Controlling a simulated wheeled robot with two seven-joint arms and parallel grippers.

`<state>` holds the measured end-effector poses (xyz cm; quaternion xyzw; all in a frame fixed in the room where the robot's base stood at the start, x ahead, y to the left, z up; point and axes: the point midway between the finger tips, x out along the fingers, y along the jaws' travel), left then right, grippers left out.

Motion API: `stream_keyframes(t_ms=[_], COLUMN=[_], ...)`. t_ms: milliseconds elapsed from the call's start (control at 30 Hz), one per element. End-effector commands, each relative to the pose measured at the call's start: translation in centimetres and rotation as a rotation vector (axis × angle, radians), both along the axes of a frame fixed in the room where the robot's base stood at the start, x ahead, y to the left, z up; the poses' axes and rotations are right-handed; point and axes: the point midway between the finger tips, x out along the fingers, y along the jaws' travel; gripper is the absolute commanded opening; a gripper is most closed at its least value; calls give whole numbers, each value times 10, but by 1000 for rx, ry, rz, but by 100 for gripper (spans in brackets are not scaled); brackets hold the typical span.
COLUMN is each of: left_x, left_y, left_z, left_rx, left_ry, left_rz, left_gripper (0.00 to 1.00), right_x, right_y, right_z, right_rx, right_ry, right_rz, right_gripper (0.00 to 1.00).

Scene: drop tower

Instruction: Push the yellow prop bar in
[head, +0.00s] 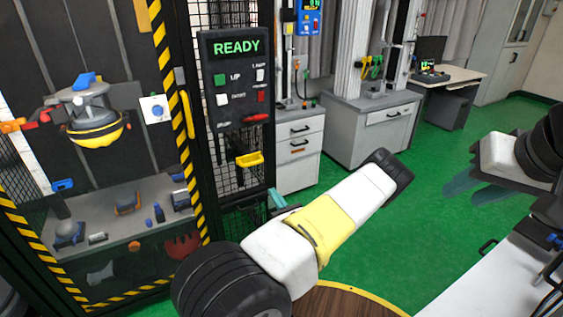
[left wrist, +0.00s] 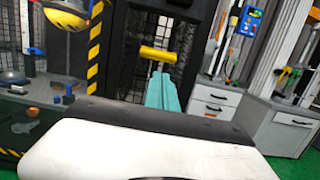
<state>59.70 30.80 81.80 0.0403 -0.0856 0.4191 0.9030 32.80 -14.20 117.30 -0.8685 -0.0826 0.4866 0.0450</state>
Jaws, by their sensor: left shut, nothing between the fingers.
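The yellow prop bar (head: 249,160) sticks out from the black post below the control panel. In the left wrist view the bar (left wrist: 157,54) lies crosswise just beyond my fingertips. My left gripper (head: 277,198) has teal fingers, partly hidden behind my forearm in the head view. In the left wrist view the left gripper (left wrist: 160,74) is shut and empty, pointing at the bar from slightly below. A gap seems to remain between fingertips and bar; contact cannot be seen. My right gripper (head: 480,188) hangs over the floor at the right, its fingers apart and empty.
The control panel (head: 238,80) reads READY and has buttons and a red lever. The drop tower at left, framed in yellow-black stripes, holds a hanging yellow-bottomed drop unit (head: 95,125). Grey cabinets (head: 300,145) stand behind. Green floor (head: 440,165) is clear between the arms.

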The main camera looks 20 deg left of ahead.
Motion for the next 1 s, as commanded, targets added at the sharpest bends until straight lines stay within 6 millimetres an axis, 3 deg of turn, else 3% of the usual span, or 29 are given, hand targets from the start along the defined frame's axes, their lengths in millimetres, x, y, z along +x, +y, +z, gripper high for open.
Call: stream_keyframes(t_ms=[367, 1000], left_x=[4, 77], left_y=[5, 94], left_z=[2, 24], left_rx=[-1, -1], left_ry=[-1, -1], left_rz=[3, 5], left_gripper=[0, 0], right_x=[0, 0], right_y=[0, 0], right_z=[0, 0], right_rx=[0, 0], right_ry=[0, 0], right_rz=[0, 0], right_gripper=[36, 36])
